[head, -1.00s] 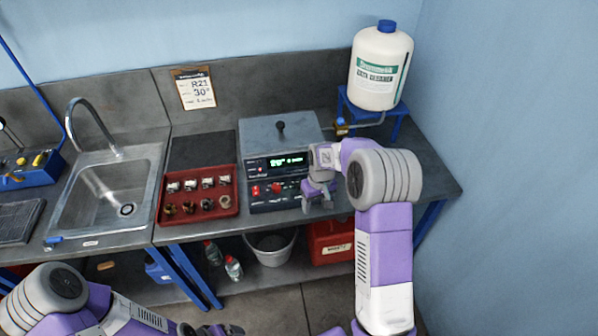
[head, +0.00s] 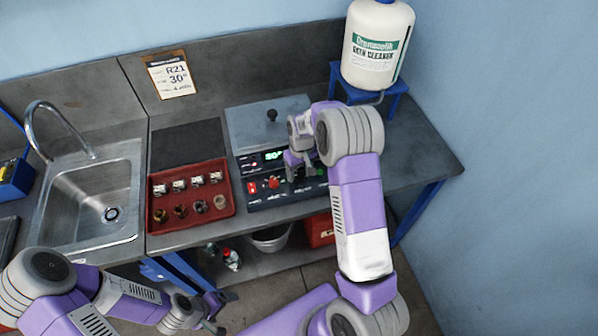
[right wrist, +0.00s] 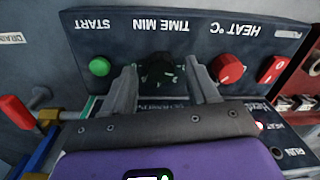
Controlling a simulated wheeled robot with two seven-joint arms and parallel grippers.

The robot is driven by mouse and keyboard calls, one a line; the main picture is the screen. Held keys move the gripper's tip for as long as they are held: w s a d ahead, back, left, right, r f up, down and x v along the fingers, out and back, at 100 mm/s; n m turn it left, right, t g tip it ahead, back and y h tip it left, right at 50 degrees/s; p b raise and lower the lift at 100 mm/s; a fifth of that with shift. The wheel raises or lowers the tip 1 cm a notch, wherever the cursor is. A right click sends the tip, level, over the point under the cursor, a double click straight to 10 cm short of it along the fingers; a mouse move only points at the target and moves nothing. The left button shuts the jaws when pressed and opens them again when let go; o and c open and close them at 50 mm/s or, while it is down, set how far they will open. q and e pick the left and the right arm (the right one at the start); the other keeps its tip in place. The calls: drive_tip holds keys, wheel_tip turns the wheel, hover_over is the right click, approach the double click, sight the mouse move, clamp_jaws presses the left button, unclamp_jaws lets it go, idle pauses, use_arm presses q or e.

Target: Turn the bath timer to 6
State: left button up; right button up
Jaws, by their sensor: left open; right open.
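The bath (head: 262,128) is a grey-lidded unit with a dark control panel at its front. Its timer, a black knob (right wrist: 160,74) labelled TIME MIN, shows in the right wrist view, where the labels appear upside down. My right gripper (right wrist: 161,64) is open, with one finger on each side of the knob; contact is not clear. The knob's pointer and scale are too dark to read. In the head view my right gripper (head: 302,172) is at the panel and largely hides the timer. My left gripper (head: 222,310) is open and empty, low in front of the bench.
Beside the timer are a red heat knob (right wrist: 226,68), a red switch (right wrist: 271,69) and a green start button (right wrist: 99,67). A red drain handle (right wrist: 17,112) is close to my right gripper. A red tray (head: 190,217) and a cleaner jug (head: 376,45) flank the bath.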

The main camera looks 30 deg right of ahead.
drive_tip(key=shift+f, duration=0.5)
drive_tip(key=shift+c, duration=0.3)
drive_tip(key=c, duration=1)
